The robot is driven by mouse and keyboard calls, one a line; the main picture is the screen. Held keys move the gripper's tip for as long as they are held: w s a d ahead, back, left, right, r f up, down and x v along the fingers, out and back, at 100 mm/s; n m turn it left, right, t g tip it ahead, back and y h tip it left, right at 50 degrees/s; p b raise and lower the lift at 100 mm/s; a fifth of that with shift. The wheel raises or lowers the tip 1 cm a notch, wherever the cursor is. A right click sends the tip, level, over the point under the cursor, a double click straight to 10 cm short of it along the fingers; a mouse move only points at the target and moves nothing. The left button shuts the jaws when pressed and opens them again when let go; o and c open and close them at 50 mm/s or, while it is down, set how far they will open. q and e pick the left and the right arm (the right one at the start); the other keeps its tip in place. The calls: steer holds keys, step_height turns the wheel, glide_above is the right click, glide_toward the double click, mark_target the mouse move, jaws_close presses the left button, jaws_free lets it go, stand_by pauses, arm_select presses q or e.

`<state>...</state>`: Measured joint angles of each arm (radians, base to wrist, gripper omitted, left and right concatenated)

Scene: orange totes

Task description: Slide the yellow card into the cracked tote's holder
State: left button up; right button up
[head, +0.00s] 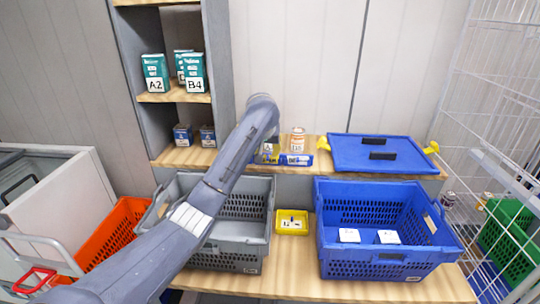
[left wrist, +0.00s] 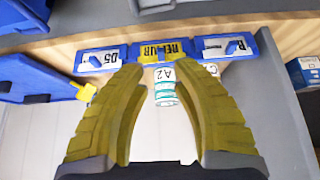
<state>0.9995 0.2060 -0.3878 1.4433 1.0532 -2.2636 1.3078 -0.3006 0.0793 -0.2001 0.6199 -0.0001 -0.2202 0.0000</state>
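The yellow card (left wrist: 165,50) stands in the middle one of a row of blue holders (left wrist: 230,47) in the left wrist view, its print upside down there. My left gripper (left wrist: 162,72) has olive fingers spread apart, with its tips close to the card's edge and nothing clearly held between them. In the head view my left arm hides most of that gripper and part of the blue holders (head: 299,160) on the shelf. A grey tote (head: 245,232), a blue tote (head: 390,258) and an orange tote (head: 112,238) stand lower down. I cannot make out a crack on any. My right gripper is not in view.
A blue lid (head: 350,152) lies right of the holders. A can (head: 297,138) stands behind them. A yellow tray (head: 291,222) sits between the grey and blue totes. Teal boxes (head: 155,73) stand on the upper shelf. A wire cage (head: 490,100) bounds the right.

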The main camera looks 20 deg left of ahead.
mark_target(268, 158)
arm_select(q)
steer(key=shift+x, duration=3.85)
steer(key=shift+a, duration=0.1)
jaws_close()
steer(key=shift+r, duration=0.1)
steer(key=shift+s+r, duration=0.2)
steer(key=shift+r, duration=1.25)
steer(key=shift+s+r, duration=0.2)
steer(key=shift+r, duration=1.2)
steer(key=c, duration=0.6)
jaws_free()
steer(key=shift+c, duration=0.4)
jaws_free()
